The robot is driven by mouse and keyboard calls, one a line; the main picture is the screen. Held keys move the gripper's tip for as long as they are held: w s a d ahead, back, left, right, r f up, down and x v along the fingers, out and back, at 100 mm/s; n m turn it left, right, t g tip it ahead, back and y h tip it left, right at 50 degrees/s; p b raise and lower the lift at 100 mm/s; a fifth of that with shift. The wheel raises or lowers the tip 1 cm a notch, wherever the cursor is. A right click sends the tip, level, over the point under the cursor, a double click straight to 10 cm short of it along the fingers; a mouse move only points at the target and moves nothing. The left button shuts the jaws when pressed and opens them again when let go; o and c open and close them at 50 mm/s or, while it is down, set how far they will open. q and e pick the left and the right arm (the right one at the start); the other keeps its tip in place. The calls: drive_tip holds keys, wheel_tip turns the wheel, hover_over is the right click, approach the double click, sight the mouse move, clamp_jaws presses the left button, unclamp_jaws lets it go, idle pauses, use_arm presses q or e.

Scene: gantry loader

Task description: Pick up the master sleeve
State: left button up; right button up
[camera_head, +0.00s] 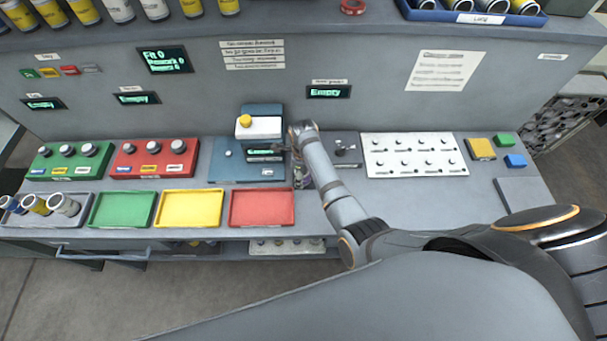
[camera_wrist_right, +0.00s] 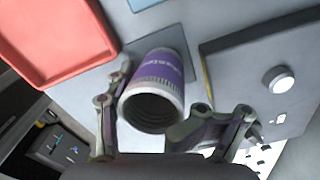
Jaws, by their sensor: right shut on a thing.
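The master sleeve (camera_wrist_right: 172,72) is a short hollow cylinder with a purple band, white lettering and pale ribbed ends. In the right wrist view its open threaded end faces the camera. My right gripper (camera_wrist_right: 160,92) is shut on it, one finger on each side. In the head view the right gripper (camera_head: 301,168) is at the bench between the blue gauge unit (camera_head: 228,172) and the grey block with a small knob; the sleeve is mostly hidden there by my arm. A darker square pad (camera_wrist_right: 178,42) lies beneath the sleeve; I cannot tell whether they touch. My left gripper is not in view.
Red (camera_head: 262,222), yellow (camera_head: 191,222) and green (camera_head: 123,222) trays line the bench front. A white pegged board (camera_head: 415,172) is to the right. Several sleeves lie in the left grey tray (camera_head: 62,226). A grey panel stands behind.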

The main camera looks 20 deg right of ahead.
drive_tip(key=shift+c, duration=1.2)
drive_tip(key=shift+d, duration=0.1)
drive_tip(key=shift+c, duration=2.4)
clamp_jaws()
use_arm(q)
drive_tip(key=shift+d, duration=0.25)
use_arm(e)
drive_tip(key=shift+w, duration=0.1)
drive_tip(key=shift+d, duration=0.1)
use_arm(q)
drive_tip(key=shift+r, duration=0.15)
use_arm(e)
drive_tip(key=shift+r, duration=0.1)
